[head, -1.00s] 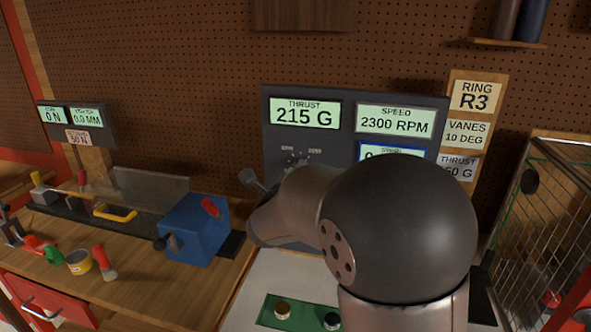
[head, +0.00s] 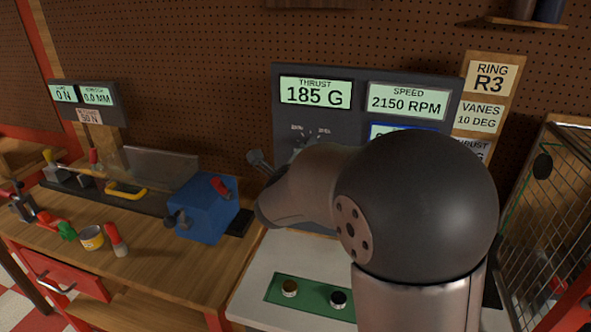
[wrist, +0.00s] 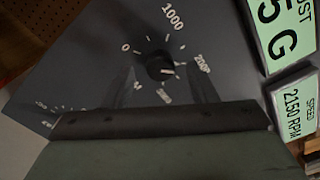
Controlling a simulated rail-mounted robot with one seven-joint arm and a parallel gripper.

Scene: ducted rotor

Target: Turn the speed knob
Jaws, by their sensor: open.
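The speed knob (wrist: 160,66) is a round black knob on a dark panel, inside a dial marked from 0 through 1000 to 2000 in the wrist view. My gripper (wrist: 163,85) has its two dark fingers apart on either side of the knob's lower part; I cannot tell if they touch it. In the head view my arm covers the knob, and only the top of the dial (head: 308,133) shows. The speed display (head: 408,100) reads 2150 RPM. The thrust display (head: 316,92) reads 185 G.
My arm hides much of the panel (head: 292,118) and a third, blue-framed display (head: 390,130). A card (head: 488,78) at right reads RING R3, with VANES 10 DEG below. A wire cage (head: 550,220) stands at right. A blue block (head: 208,210) sits on the left bench.

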